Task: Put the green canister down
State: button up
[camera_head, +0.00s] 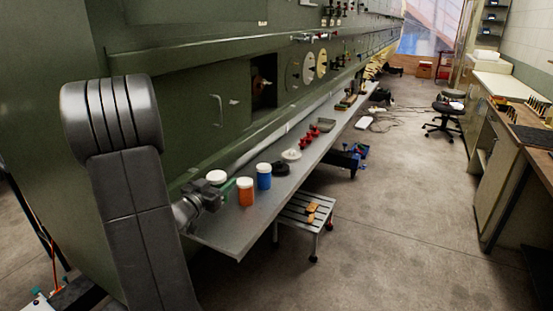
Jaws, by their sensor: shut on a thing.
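The green canister (216,177) shows its white lid and a little green body beside my gripper. My gripper (214,194) is shut on it at the near end of the long grey shelf (235,240). The gripper hides most of the canister's body, and I cannot tell whether its base touches the shelf. An orange canister (246,192) with a white lid stands just to the right. A blue canister (264,177) with a white lid stands beyond the orange one.
A white item (291,155), red parts (305,138) and a grey tray (326,125) lie farther along the shelf. A step stool (305,212) stands beside the shelf. A green panelled wall (215,70) rises behind.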

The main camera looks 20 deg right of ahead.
jog(key=shift+s+f, duration=0.1)
jog(key=shift+f, duration=0.25)
jog(key=shift+f+p, duration=0.35)
jog(key=shift+f, duration=4.3)
jog(key=shift+f, duration=0.15)
jog(key=o, duration=1.1)
jog(key=shift+c, duration=0.2)
jog(key=shift+a+r, duration=0.1)
jog(key=shift+r, duration=0.2)
jog(key=b+v, duration=0.2)
jog(key=v, duration=1)
jog(key=shift+f+b, duration=0.15)
jog(key=shift+b, duration=0.2)
